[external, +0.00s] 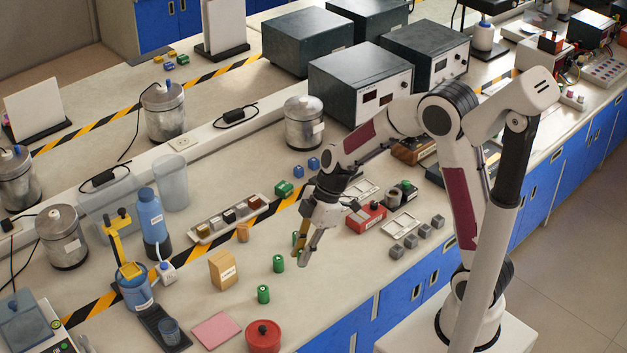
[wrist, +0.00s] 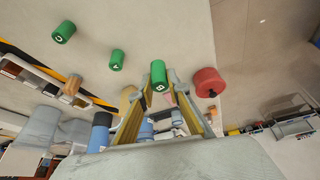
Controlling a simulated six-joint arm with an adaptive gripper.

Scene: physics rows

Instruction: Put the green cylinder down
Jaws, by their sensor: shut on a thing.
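My gripper (external: 303,254) is over the bench near the front edge, its fingers pointing down and to the left. In the wrist view my gripper's (wrist: 158,80) yellow-lined fingers close on a green cylinder (wrist: 158,75) marked with a white letter, held at the tips. The held cylinder is hard to make out in the external view. Two other green cylinders stand on the bench just left of the gripper: a nearer one (external: 278,263) and one closer to the front (external: 263,294). Two other green cylinders also show in the wrist view, at upper left (wrist: 63,31) and left of centre (wrist: 117,60).
A red lidded pot (external: 263,335), a pink pad (external: 216,330) and a tan box (external: 223,268) lie to the left. A tray of small blocks (external: 212,230) is behind. A red device (external: 366,218) and several grey cubes (external: 410,241) are on the right.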

